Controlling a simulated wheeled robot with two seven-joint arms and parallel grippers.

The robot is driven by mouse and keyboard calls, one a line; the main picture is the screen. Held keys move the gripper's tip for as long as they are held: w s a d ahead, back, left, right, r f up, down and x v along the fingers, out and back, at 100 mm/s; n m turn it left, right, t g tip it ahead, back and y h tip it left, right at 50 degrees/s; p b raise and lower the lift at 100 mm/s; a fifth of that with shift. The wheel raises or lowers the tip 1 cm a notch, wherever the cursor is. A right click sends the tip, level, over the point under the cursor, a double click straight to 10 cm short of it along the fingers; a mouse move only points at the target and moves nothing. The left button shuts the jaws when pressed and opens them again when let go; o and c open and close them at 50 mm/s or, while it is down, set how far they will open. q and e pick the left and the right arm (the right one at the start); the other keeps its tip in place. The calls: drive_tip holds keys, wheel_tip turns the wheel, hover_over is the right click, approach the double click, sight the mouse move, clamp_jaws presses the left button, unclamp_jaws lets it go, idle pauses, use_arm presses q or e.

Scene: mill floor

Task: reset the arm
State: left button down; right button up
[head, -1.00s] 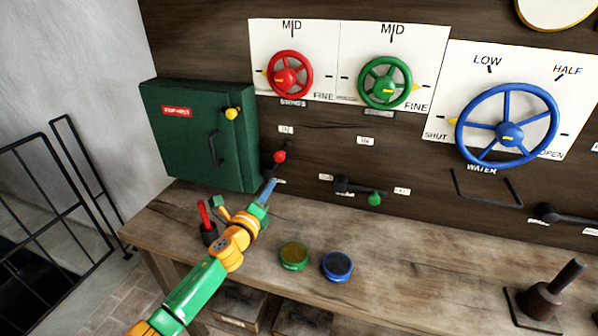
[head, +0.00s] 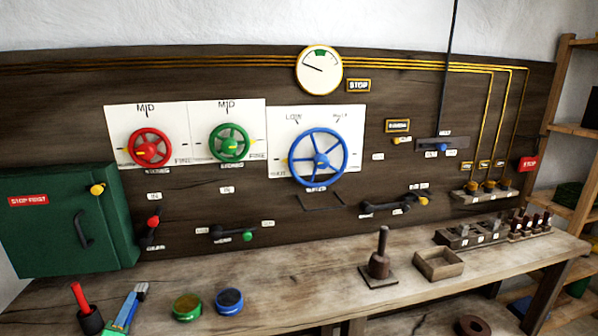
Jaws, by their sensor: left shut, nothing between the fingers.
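My left gripper (head: 139,291) shows at the lower left of the head view, low over the left end of the bench. It is shut and holds nothing. It is apart from the red-handled lever (head: 84,304) to its left and the green round button (head: 187,306) to its right. Most of my left arm is below the picture. My right gripper is not in view.
A green cabinet (head: 60,240) stands at the left. The board carries a red handwheel (head: 149,148), a green handwheel (head: 227,142), a large blue handwheel (head: 318,157) and levers. A blue button (head: 229,301), an upright post (head: 381,258) and a wooden box (head: 438,265) are on the bench.

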use_arm(q)
drive_tip(key=s+d+f+n+g+h, duration=0.1)
drive_tip(key=s+d+f+n+g, duration=0.25)
drive_tip(key=f, duration=0.65)
drive_tip(key=s+d+f+n+g, duration=0.15)
drive_tip(key=s+f+n, duration=0.25)
drive_tip(key=s+f, duration=0.45)
drive_tip(key=s+d+f+n+g+h, duration=0.1)
drive_tip(key=s+f+n+g, duration=0.25)
drive_tip(key=f, duration=0.85)
drive_tip(key=s+d+f+n+g, duration=0.2)
drive_tip(key=s+d+f, duration=0.2)
drive_tip(key=s, duration=0.5)
drive_tip(key=s+d+f+n+g+h, duration=0.1)
drive_tip(key=s+d+f+n+g, duration=0.2)
drive_tip(key=s, duration=0.6)
drive_tip(key=s+d+f+n+g+h, duration=0.1)
drive_tip(key=s+d+f+n+g, duration=0.1)
drive_tip(key=s+d+f, duration=0.3)
drive_tip(key=s+n, duration=0.1)
drive_tip(key=s, duration=0.3)
drive_tip(key=shift+s, duration=0.25)
drive_tip(key=shift+w+g, duration=0.1)
drive_tip(key=shift+g, duration=0.15)
